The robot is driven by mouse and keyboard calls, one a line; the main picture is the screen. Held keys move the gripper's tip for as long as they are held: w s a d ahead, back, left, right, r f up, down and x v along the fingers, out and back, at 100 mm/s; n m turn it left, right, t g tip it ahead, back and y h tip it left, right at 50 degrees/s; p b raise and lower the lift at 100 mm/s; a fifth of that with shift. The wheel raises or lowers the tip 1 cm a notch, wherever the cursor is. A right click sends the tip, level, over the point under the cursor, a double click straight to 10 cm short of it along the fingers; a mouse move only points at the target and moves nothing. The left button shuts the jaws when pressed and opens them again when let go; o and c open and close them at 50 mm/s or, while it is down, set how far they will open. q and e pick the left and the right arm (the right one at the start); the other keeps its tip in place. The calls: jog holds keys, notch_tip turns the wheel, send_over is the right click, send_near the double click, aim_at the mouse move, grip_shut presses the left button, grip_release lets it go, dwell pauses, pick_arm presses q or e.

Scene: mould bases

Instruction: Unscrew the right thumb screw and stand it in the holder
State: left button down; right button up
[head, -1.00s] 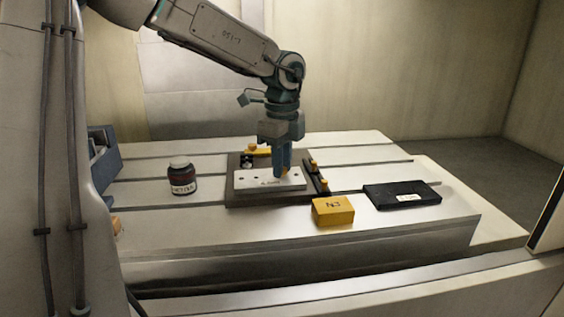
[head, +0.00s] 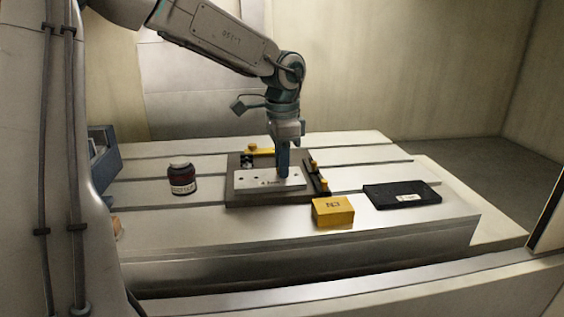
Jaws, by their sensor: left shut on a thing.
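My left gripper (head: 283,174) points straight down over the right part of a light plate (head: 258,182). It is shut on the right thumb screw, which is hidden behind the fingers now. The plate has a small label and a few dark holes and lies on a dark mould base (head: 234,203). A dark bar with two yellow knobs (head: 313,164) runs along the base's right side. Another yellow part with a knob (head: 252,147) is at the back. I cannot tell which thing is the holder. My right gripper is not in view.
A yellow block (head: 333,219) stands at the front right of the base. A black labelled slab (head: 378,196) lies further right. A dark labelled jar (head: 182,180) stands at the left. A blue bin (head: 104,165) is at the table's left edge. The slotted table (head: 200,226) is clear in front.

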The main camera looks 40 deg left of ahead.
pick_arm(q)
jog(key=n, duration=0.3)
dwell(0.4)
jog(key=c, duration=1.2)
grip_release()
